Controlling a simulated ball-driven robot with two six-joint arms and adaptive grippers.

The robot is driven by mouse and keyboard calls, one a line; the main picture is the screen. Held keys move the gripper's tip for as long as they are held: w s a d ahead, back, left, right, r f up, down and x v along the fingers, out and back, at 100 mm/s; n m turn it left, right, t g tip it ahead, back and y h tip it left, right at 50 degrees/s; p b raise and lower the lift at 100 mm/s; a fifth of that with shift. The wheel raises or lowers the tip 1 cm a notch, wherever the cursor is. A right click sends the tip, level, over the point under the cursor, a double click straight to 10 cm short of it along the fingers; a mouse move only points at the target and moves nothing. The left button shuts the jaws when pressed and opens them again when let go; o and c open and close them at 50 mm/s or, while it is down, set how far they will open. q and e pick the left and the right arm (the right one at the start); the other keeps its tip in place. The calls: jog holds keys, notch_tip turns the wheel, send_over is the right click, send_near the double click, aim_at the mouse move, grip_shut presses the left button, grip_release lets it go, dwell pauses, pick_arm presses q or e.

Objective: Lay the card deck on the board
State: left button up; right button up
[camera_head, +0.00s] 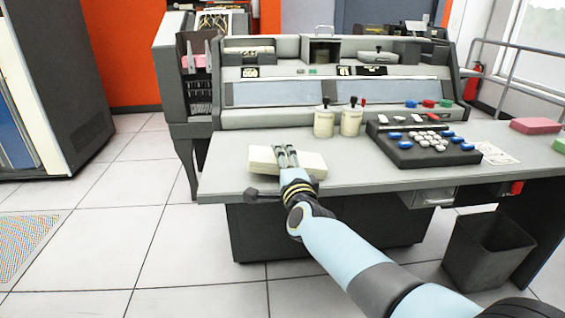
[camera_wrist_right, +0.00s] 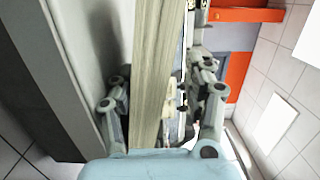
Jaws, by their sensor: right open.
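The card deck (camera_head: 261,160) is a cream block lying at the left front of the grey desk top (camera_head: 228,182). My right gripper (camera_head: 287,153) reaches over it from the front, with the deck showing on both sides of the fingers. In the right wrist view the deck (camera_wrist_right: 155,75) is a long, layered cream strip running between the two fingers of the gripper (camera_wrist_right: 163,105). The fingers are apart, with a visible gap on the right side of the deck. No separate board can be made out apart from the desk top. My left gripper is not in view.
Two cream canisters (camera_head: 337,122) and a black keyboard (camera_head: 422,143) stand right of the deck. A paper sheet (camera_head: 496,153) and a pink stack (camera_head: 537,126) lie farther right. The console panel (camera_head: 290,94) rises behind. A dark bin (camera_head: 487,250) stands on the floor.

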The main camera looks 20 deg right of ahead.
jog(key=shift+s+a+f, duration=0.15)
jog(key=shift+s+f, duration=0.4)
jog(key=shift+f, duration=0.05)
jog(key=s+a+r, duration=0.1)
jog(key=s, duration=0.9)
jog(key=shift+s+a, duration=0.3)
jog(key=shift+s, duration=0.05)
